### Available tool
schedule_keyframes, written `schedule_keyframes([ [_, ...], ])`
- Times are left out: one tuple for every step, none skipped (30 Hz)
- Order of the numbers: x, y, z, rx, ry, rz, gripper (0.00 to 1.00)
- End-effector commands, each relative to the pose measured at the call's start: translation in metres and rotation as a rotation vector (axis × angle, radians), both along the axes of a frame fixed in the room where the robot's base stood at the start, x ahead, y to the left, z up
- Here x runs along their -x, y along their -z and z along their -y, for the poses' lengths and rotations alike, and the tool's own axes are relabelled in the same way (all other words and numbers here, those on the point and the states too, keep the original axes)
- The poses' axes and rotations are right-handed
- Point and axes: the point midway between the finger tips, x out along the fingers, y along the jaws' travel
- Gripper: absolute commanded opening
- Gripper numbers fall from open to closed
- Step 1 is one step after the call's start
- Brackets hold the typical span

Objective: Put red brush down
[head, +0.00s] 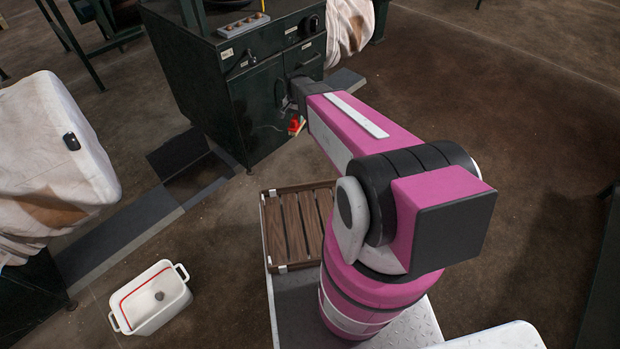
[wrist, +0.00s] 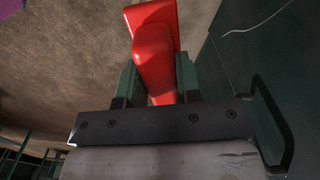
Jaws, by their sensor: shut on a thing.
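The red brush (head: 293,126) shows small in the head view, beside the front of the dark green cabinet, with a pale part next to the red. In the wrist view the red brush (wrist: 153,52) sits between the two green fingers of my gripper (wrist: 157,75). My gripper is shut on it and holds it up in front of the cabinet. In the head view my arm hides much of the gripper.
The dark green cabinet (head: 268,92) stands close to my gripper. A slatted wooden tray (head: 283,267) lies on my base. A white two-handled container (head: 150,318) stands on the floor at lower left. Open floor lies at right.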

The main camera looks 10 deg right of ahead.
Motion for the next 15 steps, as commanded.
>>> schedule_keyframes([
  [-0.001, 0.024, -0.003, 0.001, 0.024, -0.004, 0.13],
  [0.000, 0.035, -0.005, 0.001, 0.041, -0.004, 0.13],
  [0.002, 0.052, -0.007, 0.001, 0.062, -0.004, 0.13],
  [0.003, 0.063, -0.009, 0.001, 0.078, -0.004, 0.13],
  [0.004, 0.076, -0.011, 0.001, 0.094, -0.004, 0.13],
  [0.006, 0.091, -0.013, 0.001, 0.116, -0.004, 0.13],
  [0.009, 0.104, -0.014, 0.001, 0.131, -0.004, 0.13],
  [0.011, 0.116, -0.016, 0.001, 0.148, -0.004, 0.13],
  [0.014, 0.132, -0.018, 0.001, 0.170, -0.004, 0.13],
  [0.016, 0.144, -0.019, 0.001, 0.185, -0.004, 0.13],
  [0.019, 0.156, -0.020, 0.001, 0.203, -0.004, 0.13],
  [0.023, 0.172, -0.022, 0.001, 0.223, -0.003, 0.13],
  [0.027, 0.183, -0.023, 0.001, 0.238, -0.003, 0.13],
  [0.030, 0.194, -0.024, 0.001, 0.254, -0.003, 0.13],
  [0.034, 0.208, -0.026, 0.001, 0.272, -0.003, 0.13],
])
